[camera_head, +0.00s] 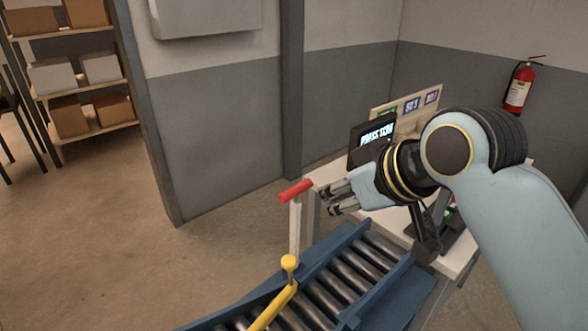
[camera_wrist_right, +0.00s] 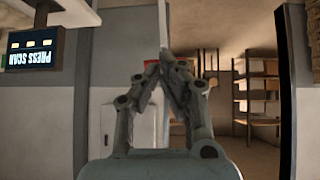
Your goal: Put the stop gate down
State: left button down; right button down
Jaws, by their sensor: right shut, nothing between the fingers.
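A white upright post with a red crossbar handle (camera_head: 296,191) stands at the far left side of the roller conveyor. I cannot tell for sure which of the two is the stop gate. My right gripper (camera_head: 326,200) is just right of the red handle, apart from it, shut and empty. In the right wrist view its fingertips (camera_wrist_right: 172,62) meet, with a bit of red showing behind them. My left gripper is not in view.
The blue-framed roller conveyor (camera_head: 345,283) runs below my right arm. A white table (camera_head: 466,245) behind it carries a dark screen (camera_head: 372,138) and a sign board. Shelves with boxes (camera_head: 75,85) stand far left.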

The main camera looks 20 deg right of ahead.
jog(key=w+a+r+n+t+y, duration=0.1)
jog(key=w+a+r, duration=0.1)
jog(key=w+r, duration=0.3)
jog(key=shift+w+r+t, duration=0.3)
jog(key=shift+w, duration=0.05)
jog(key=shift+a, duration=0.1)
jog(key=p, duration=0.4)
send_over(292, 200)
notch_tip(292, 200, down, 7)
jog(key=shift+w+r, duration=0.1)
jog(key=shift+r, duration=0.05)
jog(key=shift+w, duration=0.1)
